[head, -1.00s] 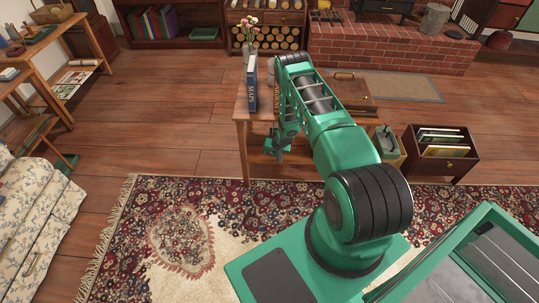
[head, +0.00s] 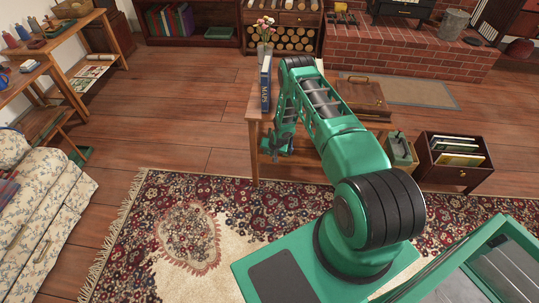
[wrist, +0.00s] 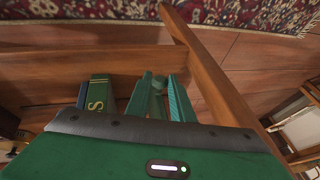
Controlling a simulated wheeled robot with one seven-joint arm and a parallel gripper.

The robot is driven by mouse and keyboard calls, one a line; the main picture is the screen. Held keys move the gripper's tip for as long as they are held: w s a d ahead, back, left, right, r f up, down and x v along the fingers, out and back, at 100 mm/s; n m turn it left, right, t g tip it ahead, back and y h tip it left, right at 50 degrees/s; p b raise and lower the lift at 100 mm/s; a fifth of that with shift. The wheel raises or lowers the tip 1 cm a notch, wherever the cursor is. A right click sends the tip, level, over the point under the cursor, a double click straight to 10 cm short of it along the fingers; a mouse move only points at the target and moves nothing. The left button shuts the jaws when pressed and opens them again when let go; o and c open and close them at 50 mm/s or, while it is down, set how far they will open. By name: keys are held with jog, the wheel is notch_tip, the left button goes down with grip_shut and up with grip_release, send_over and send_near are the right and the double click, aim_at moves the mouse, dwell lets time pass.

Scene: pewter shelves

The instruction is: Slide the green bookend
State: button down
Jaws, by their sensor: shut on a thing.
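My gripper (head: 276,146) reaches down beside the left end of the wooden side table, near its lower shelf, in the head view. In the wrist view, the green fingers (wrist: 158,98) show past the dark edge of my gripper's body and are shut on a green piece between them, which I take to be the green bookend (wrist: 157,104). The finger and bookend greens are hard to tell apart. A green book marked S (wrist: 98,93) stands to their left with a gap between. The bookend is not clearly visible in the head view.
A blue MAPS book (head: 265,88) stands on the side table (head: 256,104), near a flower vase. The table leg and rail (wrist: 215,75) are close to my gripper. A brown case (head: 362,95), a green box (head: 400,150) and a file crate (head: 455,165) lie right.

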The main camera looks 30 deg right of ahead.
jog(key=c, duration=1.5)
grip_release()
jog(key=shift+c, duration=0.2)
jog(key=v, duration=1)
jog(key=shift+r, duration=0.35)
jog(key=shift+s, duration=0.1)
